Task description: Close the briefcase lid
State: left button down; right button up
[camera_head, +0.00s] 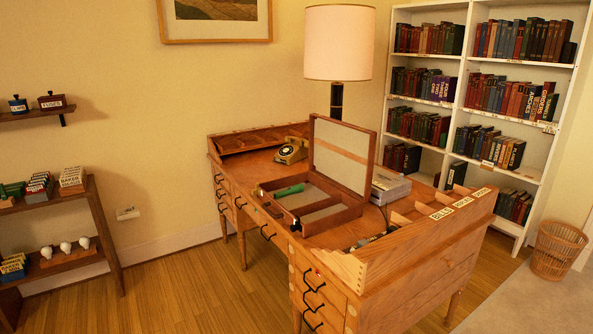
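The briefcase (307,220) lies open on the wooden desk (345,239). Its brown-framed lid (342,155) stands roughly upright at the back of the base, with a pale lining and a tan strap facing forward. The base has divided compartments with a pale lining, and a green item (289,192) lies in the left part. Neither of my grippers is in view, and nothing touches the lid.
A telephone (291,151) stands behind the briefcase and a stack of papers or books (389,185) lies to its right. A lamp (339,45) rises behind. Labelled compartments (450,209) line the desk's right side. The floor (207,285) front left is clear.

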aim_at(342, 153)
jog(key=l+u, duration=0.15)
jog(key=u, duration=0.2)
jog(key=i+l+u, duration=0.1)
jog(key=u, duration=0.3)
jog(key=i+l+u, duration=0.1)
jog(key=l+u, duration=0.2)
jog(key=l, duration=0.85)
jog(key=l+u, duration=0.35)
jog(key=l, duration=1.5)
jog(key=k+l, duration=0.1)
jog(key=l, duration=0.7)
jog(key=l+u, duration=0.1)
jog(key=l, duration=0.65)
jog(key=k+l, duration=0.15)
jog(key=l, duration=1.35)
jog(key=k+l+u, duration=0.15)
jog(key=l, duration=0.25)
jog(key=k+l+u, duration=0.1)
jog(key=l, duration=0.3)
